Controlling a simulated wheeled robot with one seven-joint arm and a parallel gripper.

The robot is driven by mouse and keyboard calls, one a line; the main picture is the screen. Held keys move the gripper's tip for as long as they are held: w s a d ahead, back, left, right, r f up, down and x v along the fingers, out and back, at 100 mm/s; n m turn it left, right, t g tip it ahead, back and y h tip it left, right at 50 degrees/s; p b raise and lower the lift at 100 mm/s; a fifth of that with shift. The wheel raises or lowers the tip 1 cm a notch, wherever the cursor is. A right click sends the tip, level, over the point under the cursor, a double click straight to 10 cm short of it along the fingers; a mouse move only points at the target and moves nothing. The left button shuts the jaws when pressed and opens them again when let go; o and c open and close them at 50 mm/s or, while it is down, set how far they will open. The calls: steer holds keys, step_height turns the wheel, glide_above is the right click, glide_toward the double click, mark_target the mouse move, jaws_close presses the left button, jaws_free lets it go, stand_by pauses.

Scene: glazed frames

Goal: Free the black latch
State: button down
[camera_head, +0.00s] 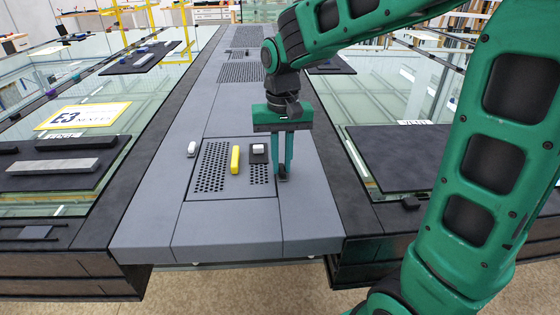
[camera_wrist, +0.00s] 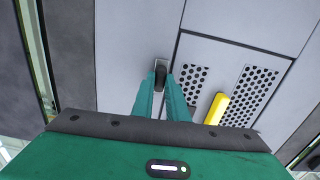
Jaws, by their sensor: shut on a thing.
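The black latch (camera_head: 283,178) sits at the right edge of the perforated panel (camera_head: 212,190) on the grey walkway. My green gripper (camera_head: 283,172) points straight down over it, with its fingertips at the latch. In the wrist view the latch (camera_wrist: 160,66) shows as a dark knob on a grey plate, just at the tips of my gripper (camera_wrist: 161,76). The fingers are close together and shut on the latch, hiding part of it. I cannot tell which way the latch is turned.
A yellow bar handle (camera_head: 235,160) stands on the panel left of my gripper, with a white block on a black base (camera_head: 258,149) beside it. A small white piece (camera_head: 191,149) lies left of the panel. Glass panes flank the walkway. A yellow-bordered E3 sign (camera_head: 83,116) lies left.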

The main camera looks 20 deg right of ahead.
mark_target(281, 166)
steer(key=shift+w+r+m, duration=0.15)
steer(key=shift+w+m, duration=0.05)
steer(key=shift+m, duration=0.1)
stand_by(0.4)
steer(key=c, duration=1.7)
jaws_free()
steer(key=shift+c, duration=0.2)
steer(key=shift+s, duration=0.1)
step_height(281, 166, up, 10)
steer(key=shift+r, duration=0.25)
